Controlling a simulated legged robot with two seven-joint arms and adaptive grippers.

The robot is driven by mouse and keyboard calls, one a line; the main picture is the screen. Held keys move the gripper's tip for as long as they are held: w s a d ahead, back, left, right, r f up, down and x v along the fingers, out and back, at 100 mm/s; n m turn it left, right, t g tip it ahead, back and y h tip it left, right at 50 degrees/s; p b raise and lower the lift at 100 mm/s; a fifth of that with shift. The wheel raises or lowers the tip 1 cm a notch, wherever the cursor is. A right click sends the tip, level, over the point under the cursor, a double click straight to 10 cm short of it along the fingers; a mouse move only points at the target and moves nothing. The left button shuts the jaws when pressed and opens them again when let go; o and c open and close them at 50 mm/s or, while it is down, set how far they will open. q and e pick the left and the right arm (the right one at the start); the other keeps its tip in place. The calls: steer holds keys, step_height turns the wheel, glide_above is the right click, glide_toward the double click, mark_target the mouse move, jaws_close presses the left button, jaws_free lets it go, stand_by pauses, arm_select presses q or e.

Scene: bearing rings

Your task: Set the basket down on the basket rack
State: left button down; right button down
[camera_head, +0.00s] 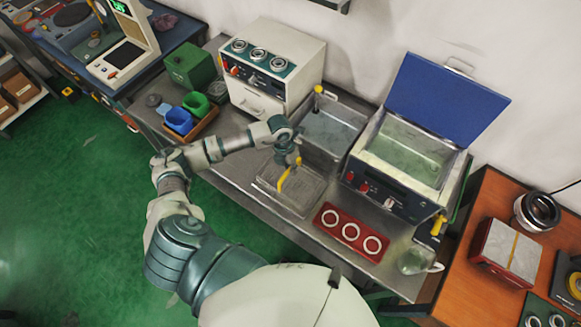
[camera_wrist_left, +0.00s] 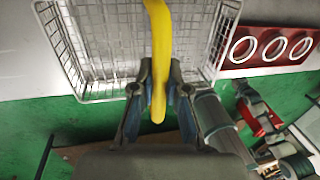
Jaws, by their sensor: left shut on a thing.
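My left gripper (camera_head: 291,161) is shut on the yellow handle (camera_head: 288,179) of the wire basket. In the left wrist view the gripper (camera_wrist_left: 158,98) has its fingers on both sides of the handle (camera_wrist_left: 158,45), and the mesh basket (camera_wrist_left: 105,52) lies beyond them. In the head view a grey, shallow rectangular shape with a raised rim (camera_head: 300,206) is below the gripper on the steel bench. Basket and rack are hard to separate there, and I cannot tell whether they touch. My right gripper does not show clearly.
A red holder (camera_head: 326,223) with three pale rings is close at the right. An open blue-lidded machine (camera_head: 385,185) and a steel basin (camera_head: 333,135) stand behind. A glass jug (camera_head: 416,261) is at the bench's right end. Blue and green bins (camera_head: 179,121) are at left.

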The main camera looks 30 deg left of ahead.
arm_select(q)
steer(key=c, duration=1.1)
jaws_free()
step_height(320, 180, up, 11)
steer(key=p, duration=0.7)
